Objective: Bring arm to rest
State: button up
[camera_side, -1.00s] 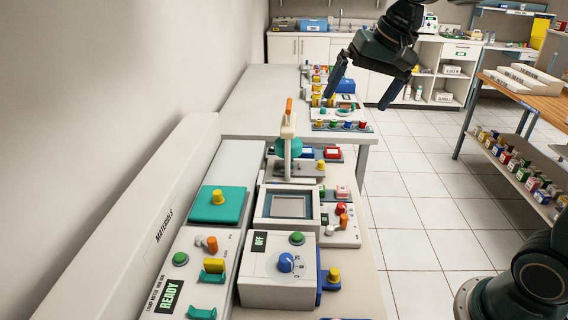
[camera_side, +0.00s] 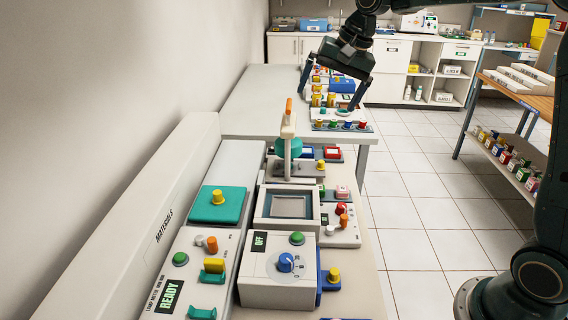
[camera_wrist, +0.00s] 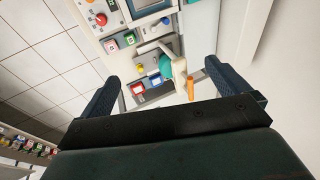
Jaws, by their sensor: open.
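My gripper (camera_side: 328,98) is in the upper middle of the side view, held in the air with its two dark fingers spread apart and pointing down. It is open, with nothing between the fingers. In the picture it overlaps the equipment on the far table. In the wrist view my gripper (camera_wrist: 150,88) also shows wide open, its fingers at left and right. Beyond the fingers, the orange-tipped lever (camera_wrist: 190,88) and the teal part (camera_wrist: 172,70) of the bench equipment show. The lever (camera_side: 289,125) stands upright in the side view.
A white control box (camera_side: 275,278) reading OFF and a panel reading READY (camera_side: 170,295) stand on the near bench. A screen unit (camera_side: 288,206) sits behind the box. A wooden shelf unit (camera_side: 540,95) stands at right. The tiled floor (camera_side: 430,200) between is clear.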

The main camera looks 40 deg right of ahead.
jog(key=x, duration=0.9)
jog(key=shift+s+r, duration=0.1)
jog(key=shift+r, duration=0.05)
dwell(0.8)
jog(key=v, duration=0.9)
jog(key=shift+s+r, duration=0.15)
jog(key=shift+r, duration=0.2)
jog(key=shift+s, duration=0.1)
